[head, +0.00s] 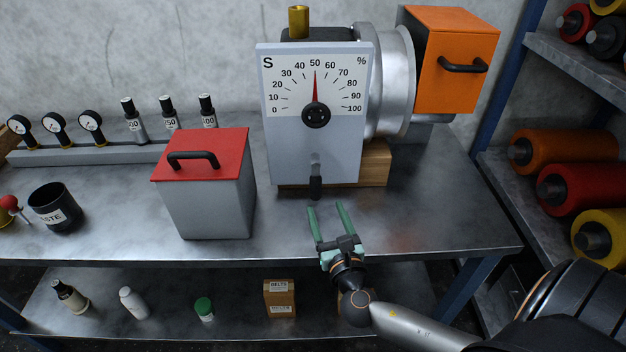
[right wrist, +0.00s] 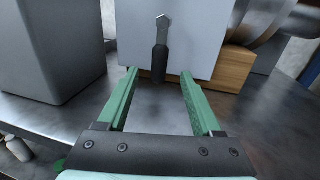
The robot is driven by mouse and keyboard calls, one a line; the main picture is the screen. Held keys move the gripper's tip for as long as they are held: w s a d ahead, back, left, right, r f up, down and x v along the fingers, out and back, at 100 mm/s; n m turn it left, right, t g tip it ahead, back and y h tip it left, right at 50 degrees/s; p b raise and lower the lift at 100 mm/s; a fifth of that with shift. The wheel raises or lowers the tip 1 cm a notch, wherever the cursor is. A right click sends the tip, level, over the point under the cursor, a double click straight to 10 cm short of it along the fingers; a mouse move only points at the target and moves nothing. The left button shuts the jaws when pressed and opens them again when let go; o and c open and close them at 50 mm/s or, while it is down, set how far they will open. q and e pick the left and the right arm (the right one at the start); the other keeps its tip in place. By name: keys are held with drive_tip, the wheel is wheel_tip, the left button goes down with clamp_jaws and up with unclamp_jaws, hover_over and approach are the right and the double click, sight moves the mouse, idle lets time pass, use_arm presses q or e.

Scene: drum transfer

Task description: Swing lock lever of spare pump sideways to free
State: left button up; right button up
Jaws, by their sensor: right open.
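The spare pump (head: 285,140) stands on the steel bench with a white dial face reading about 50 %. Its lock lever (head: 316,187) has a metal pivot and a black grip and hangs straight down at the bottom of the front. In the right wrist view the lever (right wrist: 160,55) hangs upright just beyond the fingertips, between their lines. My right gripper (head: 328,208) is open and empty in front of the lever; its green fingers (right wrist: 159,75) point at it, and I see no contact. My left gripper is not in view.
A grey box with a red lid (head: 210,190) stands left of the pump. A wooden block (head: 375,165) lies under the pump, and an orange box (head: 458,60) adjoins the silver duct. Shelves with coloured rolls (head: 560,150) stand at right. The bench before the pump is clear.

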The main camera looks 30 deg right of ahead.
sight(317, 187)
drive_tip(key=x, duration=1)
drive_tip(key=shift+w+d, duration=0.15)
drive_tip(key=shift+w, duration=0.05)
drive_tip(key=shift+c, duration=0.3)
clamp_jaws()
drive_tip(key=shift+f, duration=0.1)
idle(0.7)
